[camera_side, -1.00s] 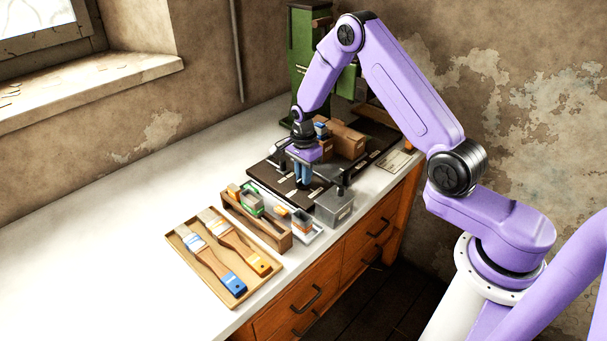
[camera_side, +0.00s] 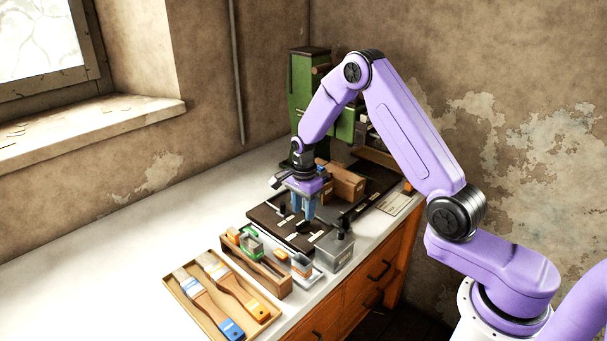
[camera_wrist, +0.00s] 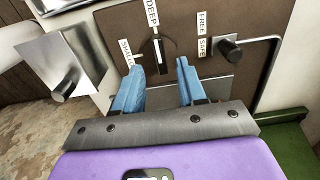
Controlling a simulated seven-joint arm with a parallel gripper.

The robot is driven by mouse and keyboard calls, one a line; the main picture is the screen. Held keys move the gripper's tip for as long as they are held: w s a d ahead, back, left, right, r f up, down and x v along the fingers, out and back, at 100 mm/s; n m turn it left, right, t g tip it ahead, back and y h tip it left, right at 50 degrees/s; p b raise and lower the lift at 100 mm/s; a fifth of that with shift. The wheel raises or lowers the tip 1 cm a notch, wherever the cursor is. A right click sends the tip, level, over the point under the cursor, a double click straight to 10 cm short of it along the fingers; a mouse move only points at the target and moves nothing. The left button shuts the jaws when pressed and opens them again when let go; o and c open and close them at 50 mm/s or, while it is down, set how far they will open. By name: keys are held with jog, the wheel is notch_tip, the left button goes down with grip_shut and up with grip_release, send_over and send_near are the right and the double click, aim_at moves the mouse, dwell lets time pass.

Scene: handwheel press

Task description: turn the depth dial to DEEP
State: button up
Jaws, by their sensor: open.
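The depth dial (camera_wrist: 157,50) is a dark pointer knob with a pale line, on a dark brown panel (camera_wrist: 110,18) in the wrist view. Its line runs nearly up and down the picture, in line with the DEEP label (camera_wrist: 152,12). The SHALLOW label (camera_wrist: 126,52), partly hidden, is to its left. My gripper (camera_wrist: 156,67) is open, its blue fingers on either side of the dial and apart from it. In the side view my gripper (camera_side: 303,215) is above the panel, and the dial cannot be made out there.
A black knob (camera_wrist: 230,48) with FREE and SAFE labels is right of the dial. A grey box (camera_side: 335,252) with a black knob stands close by. The green press (camera_side: 310,85) and cardboard box (camera_side: 346,185) are behind. A brush tray (camera_side: 262,322) lies in front; the left worktop is clear.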

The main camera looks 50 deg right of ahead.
aim_at(303, 221)
notch_tip(303, 221, up, 14)
dwell(0.4)
jog(key=s+a+r+n, duration=0.4)
jog(key=s+a+n, duration=0.8)
jog(key=s+n, duration=0.25)
jog(key=s+d+n, duration=0.2)
jog(key=s+n, duration=1.4)
jog(key=s, duration=0.5)
jog(key=shift+s+f, duration=0.3)
jog(key=shift+s, duration=0.05)
jog(key=shift+d, duration=0.1)
